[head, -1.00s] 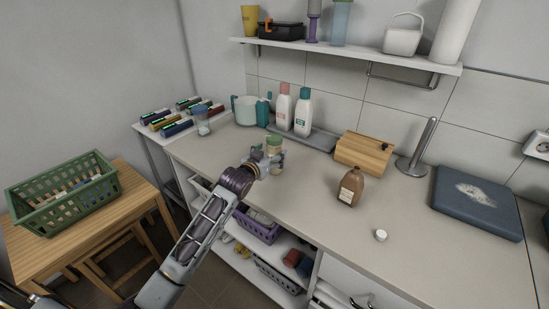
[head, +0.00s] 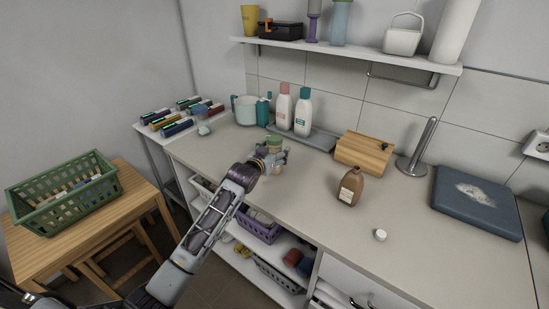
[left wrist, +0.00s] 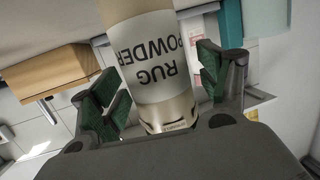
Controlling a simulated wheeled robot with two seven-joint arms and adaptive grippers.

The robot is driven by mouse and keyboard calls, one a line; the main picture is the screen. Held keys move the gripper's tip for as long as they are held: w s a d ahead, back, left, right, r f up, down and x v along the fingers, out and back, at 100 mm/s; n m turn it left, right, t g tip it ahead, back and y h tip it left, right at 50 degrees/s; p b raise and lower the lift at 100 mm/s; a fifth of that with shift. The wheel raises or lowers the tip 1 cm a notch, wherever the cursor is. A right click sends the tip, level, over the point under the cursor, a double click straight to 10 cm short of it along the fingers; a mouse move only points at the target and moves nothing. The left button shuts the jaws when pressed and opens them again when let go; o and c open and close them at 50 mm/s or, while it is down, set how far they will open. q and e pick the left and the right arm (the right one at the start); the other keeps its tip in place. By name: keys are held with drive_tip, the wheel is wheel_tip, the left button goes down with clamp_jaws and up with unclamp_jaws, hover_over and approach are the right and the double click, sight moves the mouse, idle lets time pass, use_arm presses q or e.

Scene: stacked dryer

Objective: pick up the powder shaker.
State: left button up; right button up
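In the left wrist view the shaker (left wrist: 160,65) is a beige cylinder with a white label reading "RUG POWDER". My left gripper (head: 272,157) is at the shaker. In the left wrist view the open fingers of the left gripper (left wrist: 160,85) stand on either side of the shaker, green pads facing it. I cannot tell whether either pad touches it. My right gripper is not in view.
Behind are a grey tray (head: 320,140) with two white bottles and a teal-white jug (head: 244,110). A wooden box (head: 363,153), brown bottle (head: 350,187) and small white cap (head: 380,235) are to the right. The counter (head: 310,205) is clear between shaker and brown bottle.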

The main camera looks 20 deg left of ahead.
sight(274, 136)
use_arm(q)
drive_tip(key=c, duration=1.1)
drive_tip(key=shift+r, duration=0.1)
drive_tip(key=shift+c, duration=0.2)
drive_tip(key=shift+r, duration=4.95)
